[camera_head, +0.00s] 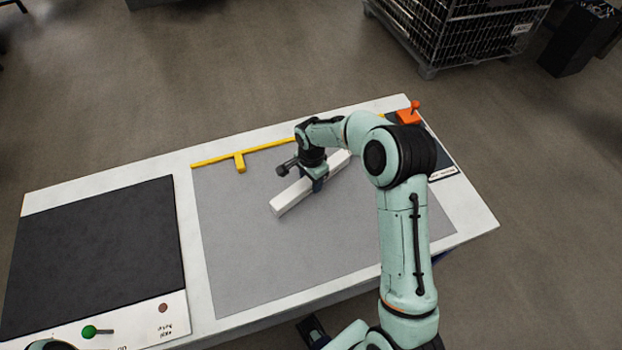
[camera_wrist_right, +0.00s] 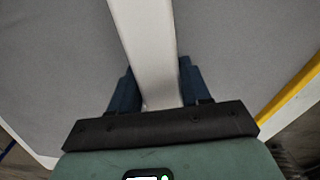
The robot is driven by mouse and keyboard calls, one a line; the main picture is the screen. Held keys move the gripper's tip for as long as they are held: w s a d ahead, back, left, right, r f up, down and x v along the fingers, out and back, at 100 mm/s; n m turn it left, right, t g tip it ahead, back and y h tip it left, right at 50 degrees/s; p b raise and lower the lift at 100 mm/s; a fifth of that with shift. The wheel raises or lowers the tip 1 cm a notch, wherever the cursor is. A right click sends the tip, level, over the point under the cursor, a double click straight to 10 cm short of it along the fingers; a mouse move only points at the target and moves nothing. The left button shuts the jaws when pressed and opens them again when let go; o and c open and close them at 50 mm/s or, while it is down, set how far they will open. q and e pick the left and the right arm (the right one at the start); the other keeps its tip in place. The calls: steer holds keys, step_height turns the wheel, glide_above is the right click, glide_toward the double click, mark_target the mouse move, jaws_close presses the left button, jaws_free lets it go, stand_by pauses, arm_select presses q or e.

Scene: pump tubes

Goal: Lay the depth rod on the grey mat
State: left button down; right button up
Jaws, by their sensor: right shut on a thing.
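The depth rod, a long white square-sided bar (camera_head: 293,197), lies slantwise over the grey mat (camera_head: 260,260), near its back half. My right gripper (camera_head: 316,180) is shut on the bar around its middle, from above. In the right wrist view the bar (camera_wrist_right: 145,40) runs between the two dark blue fingers (camera_wrist_right: 155,92), with the grey mat (camera_wrist_right: 50,60) behind it. I cannot tell whether the bar touches the mat or hangs just above it. My left gripper does not show.
A yellow strip with a short stub (camera_head: 240,162) runs along the mat's back edge. A green knob (camera_head: 89,331) is at front left, an orange switch (camera_head: 408,116) at back right. The mat's front is clear.

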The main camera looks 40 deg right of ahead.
steer(key=shift+r, duration=0.1)
steer(key=o, duration=1.3)
steer(key=shift+o, duration=0.2)
step_height(320, 180, up, 12)
steer(key=shift+p, duration=0.4)
steer(key=shift+s, duration=0.1)
